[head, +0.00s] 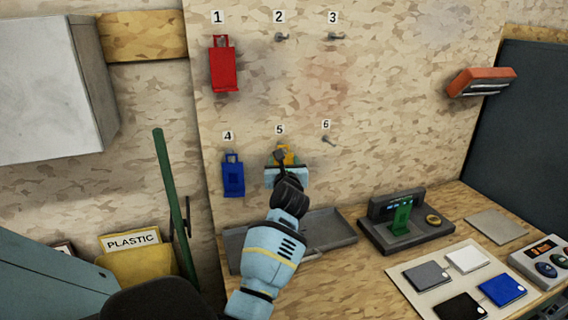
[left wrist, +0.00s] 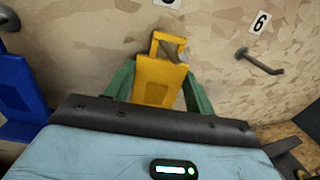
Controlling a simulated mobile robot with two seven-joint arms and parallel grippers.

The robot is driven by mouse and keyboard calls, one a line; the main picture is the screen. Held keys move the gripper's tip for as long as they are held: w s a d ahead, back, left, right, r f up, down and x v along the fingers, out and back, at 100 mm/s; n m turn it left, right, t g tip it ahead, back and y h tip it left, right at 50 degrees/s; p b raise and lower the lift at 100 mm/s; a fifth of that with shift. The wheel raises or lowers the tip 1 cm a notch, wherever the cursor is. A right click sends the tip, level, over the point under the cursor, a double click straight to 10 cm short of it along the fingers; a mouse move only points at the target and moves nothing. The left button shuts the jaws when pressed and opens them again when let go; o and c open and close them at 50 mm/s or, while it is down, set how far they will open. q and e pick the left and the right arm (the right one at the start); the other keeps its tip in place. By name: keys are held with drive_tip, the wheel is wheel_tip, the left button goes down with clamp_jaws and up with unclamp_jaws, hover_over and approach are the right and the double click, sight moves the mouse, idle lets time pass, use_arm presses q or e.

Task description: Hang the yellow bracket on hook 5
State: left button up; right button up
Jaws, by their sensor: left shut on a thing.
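The yellow bracket (left wrist: 155,78) is upright between the green fingers of my left gripper (left wrist: 156,92), which is shut on it. In the head view the gripper (head: 284,170) is at the wall below label 5 and hides most of the bracket (head: 290,158). Hook 5 (left wrist: 174,54) shows at the opening of the bracket's top loop, close to the wall. I cannot tell whether the loop rests on the hook. My right gripper is not in view.
A red bracket (head: 223,68) hangs at hook 1 and a blue bracket (head: 233,178) at hook 4, just left of my gripper. Hooks 2 (head: 282,37), 3 (head: 336,36) and 6 (head: 328,141) are bare. A grey tray (head: 335,230) lies below.

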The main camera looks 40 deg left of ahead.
use_arm(q)
drive_tip(key=o, duration=1)
drive_tip(key=shift+o, duration=0.8)
drive_tip(key=shift+d, duration=0.1)
drive_tip(key=v, duration=0.7)
drive_tip(key=shift+s+d, duration=0.2)
drive_tip(key=shift+s, duration=0.1)
drive_tip(key=shift+s, duration=0.1)
